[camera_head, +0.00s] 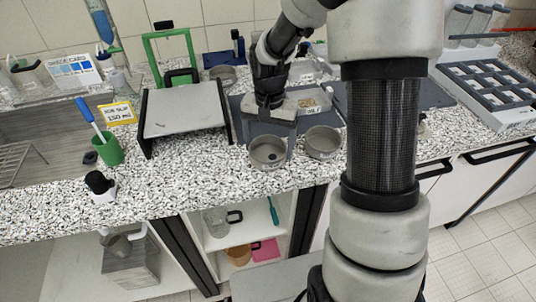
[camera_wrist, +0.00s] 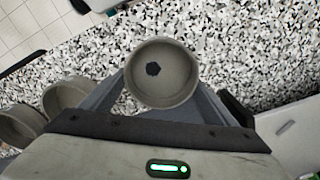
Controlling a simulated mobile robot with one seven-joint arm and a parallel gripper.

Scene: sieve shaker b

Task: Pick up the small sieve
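A round grey sieve (camera_head: 269,152) with a dark spot inside stands at the counter's front edge. It fills the middle of the wrist view (camera_wrist: 162,72), upright with its open top toward the camera. A similar grey sieve (camera_head: 323,142) stands just to its right. I cannot tell from size which one is the small sieve. My gripper (camera_head: 270,138) points down over the spotted sieve. In the wrist view its fingers (camera_wrist: 162,100) are spread apart, one toward each side of that sieve. I cannot tell whether they touch it.
In the wrist view two grey vessels (camera_wrist: 64,94) stand at the left. A flat-topped stand (camera_head: 184,108) is left of the gripper, with a green frame (camera_head: 170,45) behind. Another round pan (camera_head: 223,75) lies farther back. A green cup (camera_head: 109,149) stands at left.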

